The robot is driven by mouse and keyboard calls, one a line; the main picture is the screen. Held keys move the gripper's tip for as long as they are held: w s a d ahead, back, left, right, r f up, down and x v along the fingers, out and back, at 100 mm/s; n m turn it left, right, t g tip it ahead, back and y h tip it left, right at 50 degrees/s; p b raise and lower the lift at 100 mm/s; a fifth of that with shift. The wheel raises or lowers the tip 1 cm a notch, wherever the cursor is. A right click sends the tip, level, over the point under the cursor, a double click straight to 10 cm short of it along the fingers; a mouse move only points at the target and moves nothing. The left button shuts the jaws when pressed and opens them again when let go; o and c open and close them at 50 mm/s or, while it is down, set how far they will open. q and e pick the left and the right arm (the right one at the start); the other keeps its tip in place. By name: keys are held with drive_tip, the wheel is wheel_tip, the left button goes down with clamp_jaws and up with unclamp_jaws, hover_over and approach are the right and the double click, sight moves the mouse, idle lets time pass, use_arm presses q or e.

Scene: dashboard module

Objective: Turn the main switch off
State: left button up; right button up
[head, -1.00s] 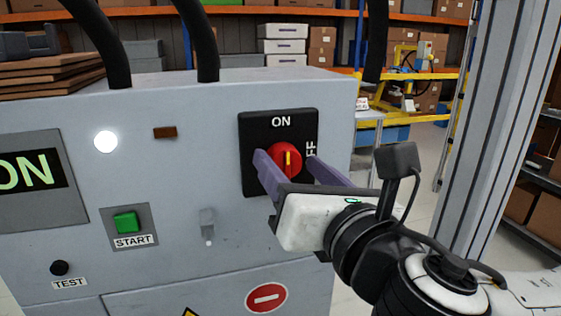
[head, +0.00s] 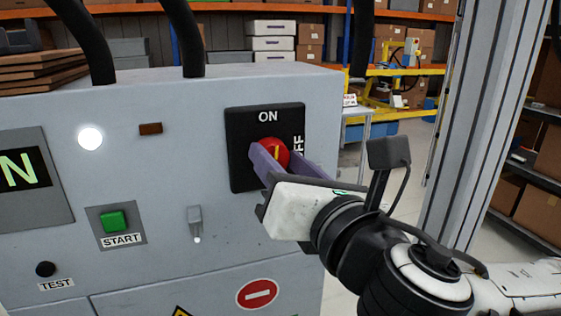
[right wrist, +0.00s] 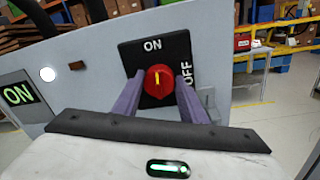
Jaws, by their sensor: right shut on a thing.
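The main switch is a red round knob (head: 274,149) on a black plate (head: 240,119) marked ON at the top and OFF at the right side. Its yellow mark points up toward ON. My right gripper (head: 277,158) has its purple fingers on either side of the knob and is shut on it. The right wrist view shows the knob (right wrist: 159,80) between the two fingers, with the mark upright. My left gripper is not in view.
The switch is on a grey cabinet (head: 120,262) with a lit white lamp (head: 90,139), a green START button (head: 113,221), a TEST button (head: 45,269) and a small lever (head: 195,222). A display (right wrist: 17,94) reads ON. A grey pillar (head: 470,130) stands at the right.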

drive_tip(key=m, duration=0.4)
drive_tip(key=shift+f+b, duration=0.2)
drive_tip(key=shift+b, duration=0.2)
drive_tip(key=m, duration=0.8)
drive_tip(key=shift+f+m+t, duration=0.1)
drive_tip(key=shift+m+t, duration=0.3)
drive_tip(key=shift+m+h+p, duration=0.5)
drive_tip(key=shift+m+p, duration=0.1)
drive_tip(key=shift+m, duration=1.8)
drive_tip(key=o, duration=1.1)
drive_tip(key=shift+c, duration=0.2)
drive_tip(key=shift+f, duration=0.1)
